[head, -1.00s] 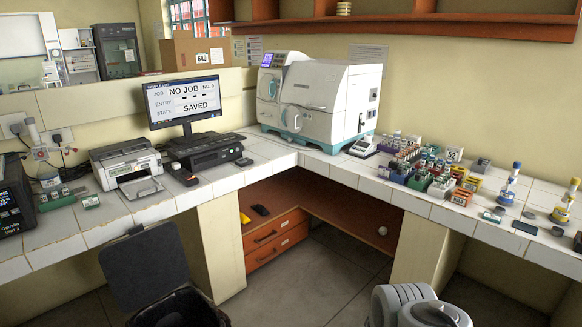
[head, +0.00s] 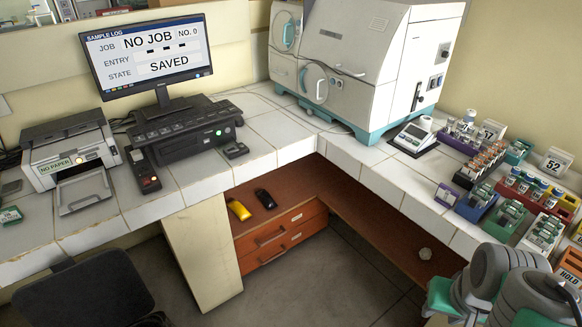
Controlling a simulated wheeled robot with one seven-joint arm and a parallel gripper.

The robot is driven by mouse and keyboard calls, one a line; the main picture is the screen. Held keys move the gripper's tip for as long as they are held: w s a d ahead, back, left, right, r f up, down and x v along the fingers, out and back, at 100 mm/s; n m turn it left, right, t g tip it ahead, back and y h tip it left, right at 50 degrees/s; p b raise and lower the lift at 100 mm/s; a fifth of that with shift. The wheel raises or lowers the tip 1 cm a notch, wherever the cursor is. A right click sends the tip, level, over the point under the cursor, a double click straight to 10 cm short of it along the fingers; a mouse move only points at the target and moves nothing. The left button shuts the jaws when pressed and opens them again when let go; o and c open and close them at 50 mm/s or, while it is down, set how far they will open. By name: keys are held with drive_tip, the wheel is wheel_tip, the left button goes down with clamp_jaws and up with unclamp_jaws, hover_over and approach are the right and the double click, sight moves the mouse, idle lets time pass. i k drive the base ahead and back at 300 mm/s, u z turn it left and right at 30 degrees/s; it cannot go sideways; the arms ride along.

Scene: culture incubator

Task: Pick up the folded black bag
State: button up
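A small black folded item (head: 265,199), which looks like the folded black bag, lies on the brown shelf above the drawers, under the counter corner. It lies just right of a small yellow item (head: 239,210), apart from it. Nothing covers it in the head view. My gripper's fingers do not show.
The white tiled counter (head: 280,133) overhangs the shelf (head: 345,203). Wooden drawers (head: 283,237) sit below the bag, with open floor in front. Tube racks (head: 480,203) crowd the right counter.

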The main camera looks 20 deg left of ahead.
sight(263, 195)
drive_tip(key=u, duration=0.2)
drive_tip(key=i, duration=1.1)
drive_tip(key=u, duration=1.05)
drive_tip(key=i, duration=0.7)
drive_tip(key=u, duration=1.3)
drive_tip(key=i, duration=0.5)
drive_tip(key=u, duration=0.4)
